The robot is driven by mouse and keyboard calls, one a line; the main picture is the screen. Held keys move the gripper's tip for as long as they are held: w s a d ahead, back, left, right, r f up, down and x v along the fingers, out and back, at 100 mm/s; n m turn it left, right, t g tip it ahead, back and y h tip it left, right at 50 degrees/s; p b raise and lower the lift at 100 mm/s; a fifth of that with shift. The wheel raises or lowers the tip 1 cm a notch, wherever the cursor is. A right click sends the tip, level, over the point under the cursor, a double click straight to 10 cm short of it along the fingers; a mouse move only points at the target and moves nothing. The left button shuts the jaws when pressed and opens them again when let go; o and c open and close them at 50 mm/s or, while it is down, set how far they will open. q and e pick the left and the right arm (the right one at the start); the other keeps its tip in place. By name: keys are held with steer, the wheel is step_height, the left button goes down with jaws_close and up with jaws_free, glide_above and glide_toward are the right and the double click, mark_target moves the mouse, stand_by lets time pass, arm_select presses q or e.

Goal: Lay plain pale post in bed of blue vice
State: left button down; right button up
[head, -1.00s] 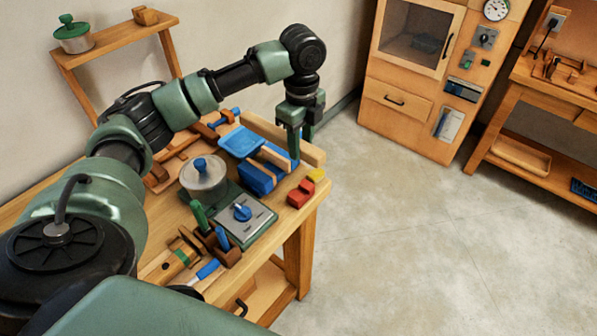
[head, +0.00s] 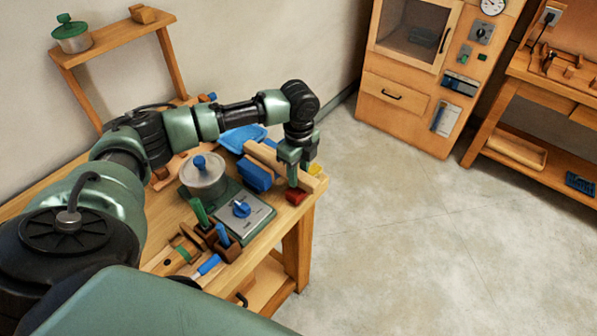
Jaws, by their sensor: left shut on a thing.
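The blue vice (head: 254,177) is on the workbench, right of the pot. The pale post (head: 266,156) lies lengthwise along the far side of the vice's near blue block. My left gripper (head: 293,180) points down at the post's right end and is shut on it, its fingers close behind a red block. The fingers hide that end, and I cannot tell whether the post rests on the vice's bed. My right gripper is not in view.
The red block (head: 296,197) and a yellow block (head: 315,169) are close to the gripper. A blue tray (head: 240,138) lies behind the vice. A lidded pot (head: 203,175) and a grey plate with a blue knob (head: 241,214) stand nearer. Clear floor is to the right.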

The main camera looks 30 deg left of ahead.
arm_select(q)
steer(key=shift+f, duration=0.15)
steer(key=shift+f, duration=0.4)
steer(key=c, duration=1)
jaws_free()
step_height(320, 180, up, 13)
steer(key=shift+r+b, duration=0.15)
steer(key=shift+b, duration=1.1)
steer(key=shift+d, duration=0.1)
